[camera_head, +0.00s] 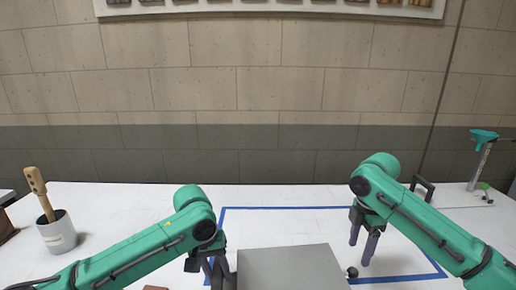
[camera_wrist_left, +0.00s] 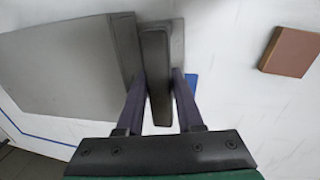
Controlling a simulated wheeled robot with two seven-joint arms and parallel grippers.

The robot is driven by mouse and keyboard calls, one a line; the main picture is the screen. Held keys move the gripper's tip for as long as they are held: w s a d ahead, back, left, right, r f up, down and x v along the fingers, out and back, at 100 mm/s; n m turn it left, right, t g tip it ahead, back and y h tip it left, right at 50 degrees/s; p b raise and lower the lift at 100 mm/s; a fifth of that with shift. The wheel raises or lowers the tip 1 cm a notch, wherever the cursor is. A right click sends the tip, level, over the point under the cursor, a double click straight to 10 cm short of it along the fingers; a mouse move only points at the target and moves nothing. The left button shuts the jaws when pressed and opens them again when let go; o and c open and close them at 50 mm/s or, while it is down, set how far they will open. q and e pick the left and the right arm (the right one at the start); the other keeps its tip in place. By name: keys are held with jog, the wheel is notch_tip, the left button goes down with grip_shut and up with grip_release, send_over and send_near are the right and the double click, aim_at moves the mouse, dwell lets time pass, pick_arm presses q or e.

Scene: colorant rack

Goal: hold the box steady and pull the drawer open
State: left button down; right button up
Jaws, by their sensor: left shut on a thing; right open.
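The grey box (camera_head: 290,268) stands at the front middle of the table, cut off by the lower edge of the head view. It fills the left part of the left wrist view (camera_wrist_left: 70,65). My left gripper (camera_head: 217,272) is at its left side. In the left wrist view its fingers (camera_wrist_left: 158,85) are shut on a dark grey upright bar (camera_wrist_left: 156,60) beside the box. A small dark knob (camera_head: 352,272) shows at the box's right side. My right gripper (camera_head: 361,250) is open and empty, just above and right of that knob. I cannot tell which part is the drawer.
A blue outline (camera_head: 290,208) is marked on the white table (camera_head: 130,215). A brown block (camera_wrist_left: 290,51) lies left of the box in the head view. A cup with a wooden-handled tool (camera_head: 58,235) stands at the left. A black bracket (camera_head: 424,187) and green-topped stand (camera_head: 480,160) are at the back right.

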aim_at(354, 269)
pick_arm(q)
jog(key=shift+d, duration=0.15)
pick_arm(e)
notch_tip(354, 269, down, 10)
jog(key=shift+d+f, duration=0.1)
jog(key=shift+d, duration=0.05)
grip_shut()
dwell(0.5)
jog(key=shift+w+d, duration=0.1)
jog(key=shift+d, duration=1.15)
jog(key=shift+w+d, duration=0.1)
jog(key=shift+d, duration=0.8)
